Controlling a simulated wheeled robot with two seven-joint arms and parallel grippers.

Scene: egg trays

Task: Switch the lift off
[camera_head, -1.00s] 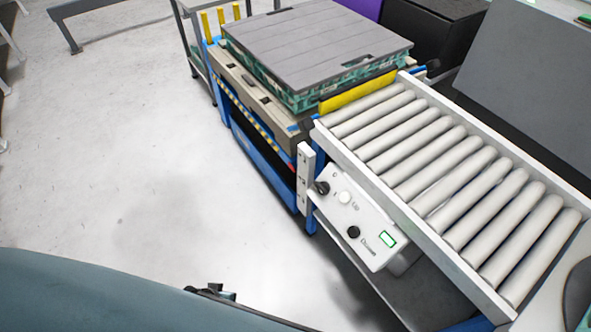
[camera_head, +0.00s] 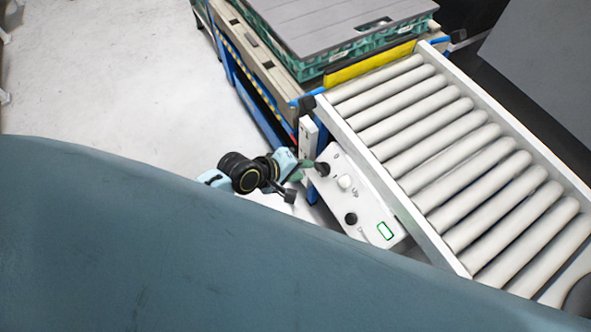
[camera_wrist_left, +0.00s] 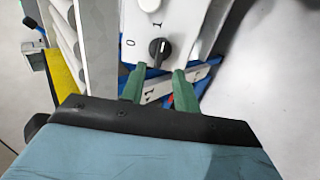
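The white control box (camera_head: 360,205) hangs at the side of the roller conveyor. It has a black rotary switch (camera_head: 322,169) with 0 and 1 marks, a white Up button (camera_head: 345,182) and a black Down button (camera_head: 351,218). In the left wrist view the switch (camera_wrist_left: 160,49) seems to point toward the 1. My left gripper (camera_wrist_left: 159,74) is open, its green fingers apart on either side just short of the switch. In the head view my left gripper (camera_head: 306,164) is at the switch, partly hidden. My right gripper is not in view.
The roller conveyor (camera_head: 440,150) runs along the right. The blue lift (camera_head: 245,95) at the back bears green trays with a grey lid (camera_head: 340,25). A white post (camera_head: 308,140) stands close by the switch. My own blue-grey body fills the lower part.

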